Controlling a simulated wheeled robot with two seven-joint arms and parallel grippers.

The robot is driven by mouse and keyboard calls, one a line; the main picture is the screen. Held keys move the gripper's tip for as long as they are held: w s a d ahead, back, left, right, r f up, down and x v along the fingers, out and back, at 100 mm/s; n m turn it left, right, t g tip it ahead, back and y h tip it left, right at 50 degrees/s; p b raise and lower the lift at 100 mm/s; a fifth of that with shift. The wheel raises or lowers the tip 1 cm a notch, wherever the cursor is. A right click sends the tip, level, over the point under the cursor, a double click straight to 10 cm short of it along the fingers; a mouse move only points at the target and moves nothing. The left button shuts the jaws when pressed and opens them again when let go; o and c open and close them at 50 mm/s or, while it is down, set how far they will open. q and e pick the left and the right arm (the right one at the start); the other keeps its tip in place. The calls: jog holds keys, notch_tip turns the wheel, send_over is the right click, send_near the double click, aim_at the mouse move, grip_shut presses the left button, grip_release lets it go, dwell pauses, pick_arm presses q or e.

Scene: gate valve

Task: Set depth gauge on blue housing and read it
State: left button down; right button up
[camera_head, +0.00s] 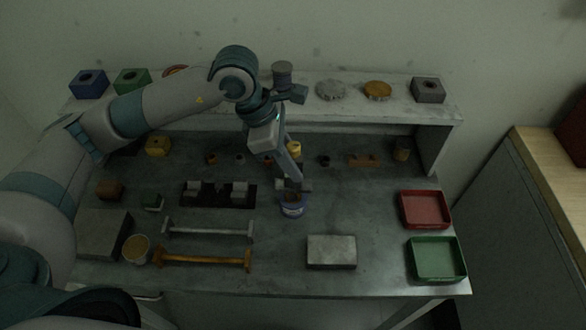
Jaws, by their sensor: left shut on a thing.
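A blue block with a round hole in its top, which looks like the blue housing (88,84), stands at the far left of the raised back shelf. My left gripper (292,187) points down over the middle of the bench, far to the right of that block. It is shut on a small round blue piece with a pale band (292,209), low at the bench top. I cannot tell for sure whether this piece is the depth gauge, or whether it touches the bench. The fingers hide part of it. My right gripper is not in view.
A green block (131,81) and a grey block (428,89) stand on the shelf. A red tray (426,210) and a green tray (436,260) are at right. A grey plate (332,252) and an orange bar (203,260) lie in front.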

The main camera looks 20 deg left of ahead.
pick_arm(q)
jog(key=shift+f+p, duration=0.55)
jog(key=shift+f, duration=0.85)
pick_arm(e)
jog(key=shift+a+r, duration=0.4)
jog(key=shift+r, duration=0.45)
pick_arm(q)
jog(key=shift+f+b, duration=0.35)
jog(key=shift+b, duration=0.15)
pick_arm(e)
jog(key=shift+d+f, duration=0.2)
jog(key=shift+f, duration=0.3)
pick_arm(q)
jog(key=c, duration=1.5)
grip_release()
jog(key=shift+c, duration=0.2)
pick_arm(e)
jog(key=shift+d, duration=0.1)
pick_arm(q)
jog(key=shift+r, duration=0.1)
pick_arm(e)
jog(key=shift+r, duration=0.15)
